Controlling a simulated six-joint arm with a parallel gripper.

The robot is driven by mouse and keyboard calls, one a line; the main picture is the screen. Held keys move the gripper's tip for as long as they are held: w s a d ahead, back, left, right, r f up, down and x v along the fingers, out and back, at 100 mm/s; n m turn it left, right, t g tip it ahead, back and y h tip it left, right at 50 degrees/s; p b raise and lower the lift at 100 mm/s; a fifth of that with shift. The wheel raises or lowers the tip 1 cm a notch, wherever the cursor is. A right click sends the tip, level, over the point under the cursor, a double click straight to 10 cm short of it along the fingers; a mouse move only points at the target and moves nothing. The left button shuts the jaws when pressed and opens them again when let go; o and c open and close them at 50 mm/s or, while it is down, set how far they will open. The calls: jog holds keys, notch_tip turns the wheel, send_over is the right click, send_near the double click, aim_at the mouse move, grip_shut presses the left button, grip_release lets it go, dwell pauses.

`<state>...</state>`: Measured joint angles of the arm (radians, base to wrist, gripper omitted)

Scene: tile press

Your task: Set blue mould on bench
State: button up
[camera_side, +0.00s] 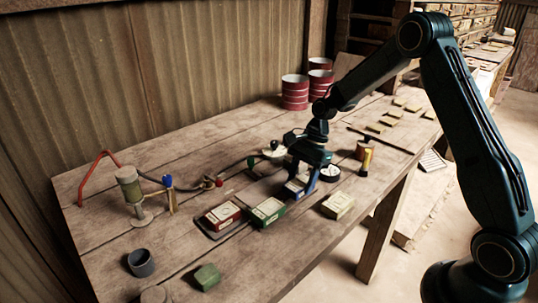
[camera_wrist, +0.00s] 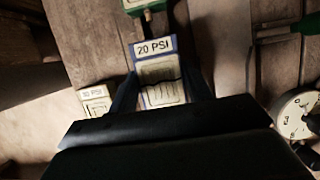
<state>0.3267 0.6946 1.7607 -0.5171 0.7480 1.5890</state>
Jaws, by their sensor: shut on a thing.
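The blue mould (camera_side: 296,187) is a small block with a blue edge and a pale top. In the wrist view the blue mould (camera_wrist: 157,72) shows a "20 PSI" label and sits between my two fingers. My gripper (camera_side: 308,185) is shut on it, low at the bench (camera_side: 180,262). The side view does not clearly show whether the mould touches the wood. A green mould (camera_side: 268,211) lies just left of it, and a red mould (camera_side: 222,216) lies further left on a dark plate.
A pale yellow mould (camera_side: 337,205), marked "30 PSI" in the wrist view (camera_wrist: 95,101), lies to the right near the bench edge. A round gauge (camera_side: 330,173) stands behind my gripper. A pump (camera_side: 132,190), a grey cup (camera_side: 141,263) and red drums (camera_side: 295,92) stand further off.

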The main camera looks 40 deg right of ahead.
jog(key=shift+f, duration=0.3)
jog(key=shift+f, duration=0.4)
dwell(0.8)
jog(key=o, duration=1.2)
jog(key=shift+o, duration=0.2)
jog(key=shift+r, duration=0.1)
jog(key=v, duration=1.3)
jog(key=shift+d+r, duration=0.15)
jog(key=shift+r, duration=0.1)
